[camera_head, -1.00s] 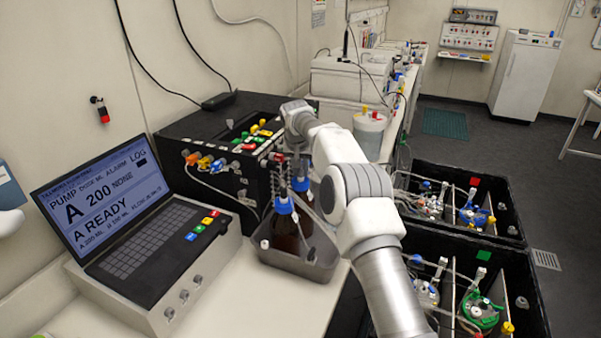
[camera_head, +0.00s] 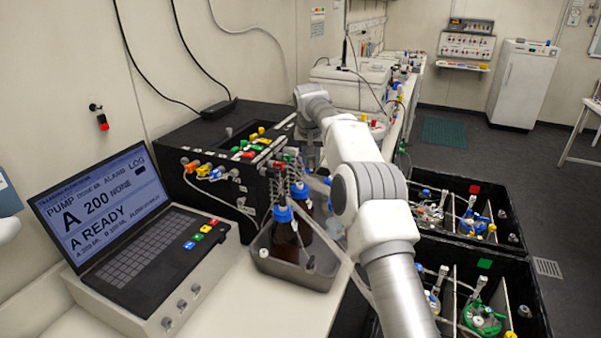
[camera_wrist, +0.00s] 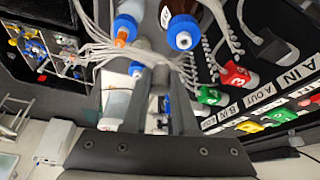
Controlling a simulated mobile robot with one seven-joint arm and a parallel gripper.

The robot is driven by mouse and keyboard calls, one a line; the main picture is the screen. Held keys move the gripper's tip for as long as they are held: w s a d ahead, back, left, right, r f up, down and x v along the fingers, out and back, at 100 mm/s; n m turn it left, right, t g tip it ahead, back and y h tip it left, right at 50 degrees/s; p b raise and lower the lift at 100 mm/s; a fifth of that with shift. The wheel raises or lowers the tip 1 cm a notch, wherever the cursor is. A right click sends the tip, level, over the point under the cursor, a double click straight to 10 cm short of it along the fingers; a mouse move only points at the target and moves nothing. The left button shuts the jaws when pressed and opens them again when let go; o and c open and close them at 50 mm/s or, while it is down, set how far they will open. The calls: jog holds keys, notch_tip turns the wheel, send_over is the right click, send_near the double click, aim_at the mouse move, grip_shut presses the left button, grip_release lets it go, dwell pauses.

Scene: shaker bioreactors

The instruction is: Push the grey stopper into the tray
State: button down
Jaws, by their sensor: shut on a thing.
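The grey metal tray (camera_head: 283,274) stands on the bench and holds brown bottles with blue caps (camera_head: 283,213). A small pale piece (camera_head: 311,263) is at the tray's front right and another (camera_head: 263,253) at its left wall; I cannot tell for sure whether either is the grey stopper. My gripper is mostly hidden behind my arm in the head view, behind the tray near the black pump box. In the wrist view my gripper (camera_wrist: 160,80) has its fingers close together beside a bundle of pale tubes (camera_wrist: 140,52).
A laptop console (camera_head: 135,240) stands left of the tray. The black pump box (camera_head: 215,150) with coloured connectors is behind it. Black crates with bioreactors (camera_head: 485,310) are at the right. Bare bench (camera_head: 255,315) lies in front of the tray.

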jog(key=s+d+r, duration=0.1)
jog(key=d+r, duration=0.4)
jog(key=d, duration=0.3)
jog(key=n+y+p, duration=0.2)
jog(key=n+p, duration=0.1)
jog(key=n, duration=0.3)
send_over(264, 255)
jog(key=w, duration=0.1)
notch_tip(264, 255, down, 17)
jog(key=shift+f+b, duration=1.15)
jog(key=shift+f, duration=0.9)
jog(key=shift+r, duration=0.1)
jog(key=shift+f+b, duration=0.65)
jog(key=shift+b, duration=0.35)
